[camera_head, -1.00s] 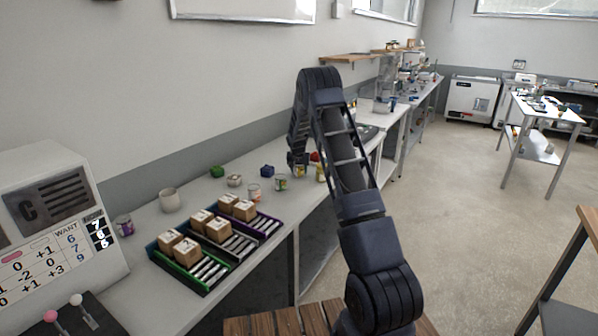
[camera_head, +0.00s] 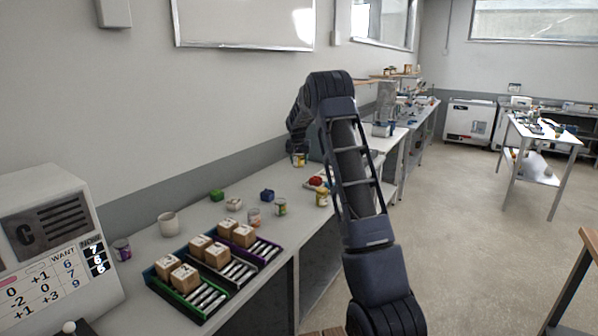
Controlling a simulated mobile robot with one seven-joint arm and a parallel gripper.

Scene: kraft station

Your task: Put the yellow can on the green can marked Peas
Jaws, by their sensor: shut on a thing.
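My gripper (camera_head: 298,152), partly hidden by my own arm, is shut on a small can with yellow on its side (camera_head: 299,161), held above the back of the workbench. A can with a green and yellow label (camera_head: 281,207) stands on the bench below and slightly left of it; its lettering is too small to read. Another yellowish can (camera_head: 321,199) stands near the bench's front edge, to the right. The held can is apart from both standing cans.
A pinkish can (camera_head: 254,217), a green block (camera_head: 217,195), a blue object (camera_head: 267,195) and a white cup (camera_head: 168,224) stand on the workbench. A red object (camera_head: 315,182) lies behind the right-hand can. Trays with wooden blocks (camera_head: 186,277) fill the front left.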

